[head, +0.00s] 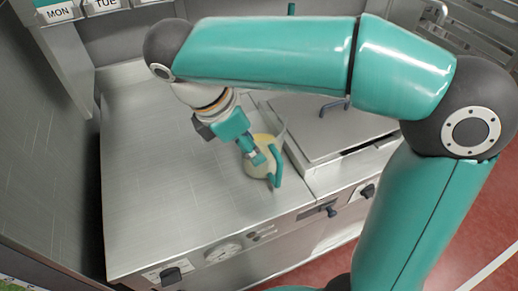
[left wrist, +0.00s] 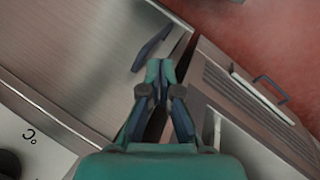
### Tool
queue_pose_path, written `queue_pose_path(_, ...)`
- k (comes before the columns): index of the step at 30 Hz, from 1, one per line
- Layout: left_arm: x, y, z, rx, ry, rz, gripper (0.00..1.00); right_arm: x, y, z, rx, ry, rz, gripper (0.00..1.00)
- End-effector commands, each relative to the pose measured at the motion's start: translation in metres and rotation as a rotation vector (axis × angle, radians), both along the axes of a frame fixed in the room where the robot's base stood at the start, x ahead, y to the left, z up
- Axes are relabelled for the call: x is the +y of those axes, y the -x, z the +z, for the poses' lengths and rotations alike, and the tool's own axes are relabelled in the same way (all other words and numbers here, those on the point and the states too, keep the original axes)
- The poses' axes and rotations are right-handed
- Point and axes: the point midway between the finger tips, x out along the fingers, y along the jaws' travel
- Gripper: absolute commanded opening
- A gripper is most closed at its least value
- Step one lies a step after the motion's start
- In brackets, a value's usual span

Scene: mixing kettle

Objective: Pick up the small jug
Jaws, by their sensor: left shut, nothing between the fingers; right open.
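My left gripper (left wrist: 160,68) shows in the left wrist view, shut and empty, away from the jug. The jug does not show in that view.
The steel counter (head: 150,180) is clear left of the jug. A lidded steel unit (head: 310,130) with a dark handle stands to the right. Knobs and a gauge (head: 222,252) line the front.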

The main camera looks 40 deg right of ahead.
Motion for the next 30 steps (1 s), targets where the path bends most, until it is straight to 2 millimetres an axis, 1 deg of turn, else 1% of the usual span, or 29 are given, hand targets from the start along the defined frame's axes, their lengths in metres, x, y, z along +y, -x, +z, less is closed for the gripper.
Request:
queue_pose_path(1,0.0,0.0,-0.003,0.0,0.0,0.0,0.0,-0.006,0.004,-0.01,0.003,0.0,-0.01,0.45)
queue_pose_path(6,0.0,0.0,-0.008,0.0,0.0,0.0,0.0,-0.024,0.011,-0.045,0.004,-0.001,-0.026,0.45)
queue_pose_path(9,0.0,0.0,-0.01,0.0,0.0,0.0,0.0,-0.033,0.014,-0.064,0.003,-0.001,-0.028,0.45)
queue_pose_path(12,0.0,0.0,-0.011,0.0,0.0,0.0,0.0,-0.039,0.016,-0.078,0.003,-0.001,-0.031,0.45)
queue_pose_path(15,0.0,0.0,-0.012,0.0,0.0,0.0,0.0,-0.042,0.017,-0.087,0.001,-0.001,-0.031,0.45)
queue_pose_path(20,0.0,0.0,-0.013,0.0,0.0,0.0,0.0,-0.045,0.018,-0.094,0.001,-0.001,-0.032,0.45)
queue_pose_path(23,0.0,0.0,-0.014,0.0,0.0,0.0,0.0,-0.049,0.02,-0.104,0.002,-0.002,-0.033,0.45)
queue_pose_path(27,0.0,0.0,-0.017,0.0,0.0,0.0,0.0,-0.057,0.023,-0.124,0.003,-0.002,-0.033,0.45)
queue_pose_path(30,0.0,0.0,-0.018,0.0,0.0,0.0,0.0,-0.062,0.024,-0.136,0.002,-0.002,-0.033,0.45)
